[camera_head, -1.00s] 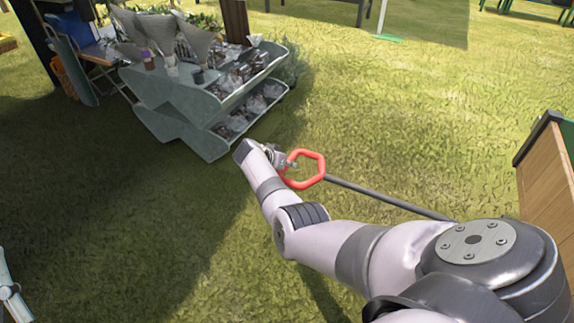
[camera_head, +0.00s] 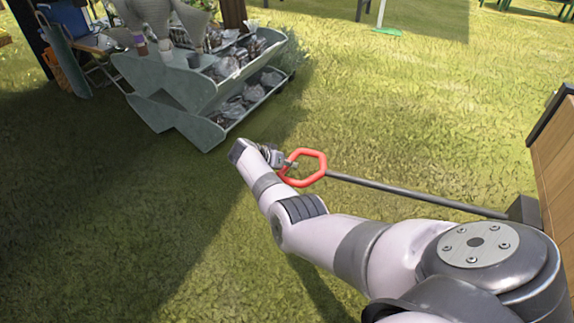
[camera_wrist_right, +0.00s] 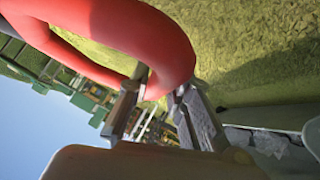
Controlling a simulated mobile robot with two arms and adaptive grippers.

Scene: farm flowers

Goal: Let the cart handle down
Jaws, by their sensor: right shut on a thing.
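The red ring-shaped cart handle (camera_head: 320,164) sits at the end of a dark grey bar (camera_head: 415,195) in the head view. The bar runs right to the wooden cart (camera_head: 556,170). The handle is held up above the grass. My right gripper (camera_head: 284,162) is shut on the left side of the red ring. In the right wrist view the red handle (camera_wrist_right: 110,25) passes between the fingers of my right gripper (camera_wrist_right: 155,105). My left gripper is not in view.
A grey-green tiered stand (camera_head: 180,85) with wrapped goods and cones stands at the upper left. A folding chair (camera_head: 95,55) is behind it. Open grass (camera_head: 420,110) lies around the handle and bar.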

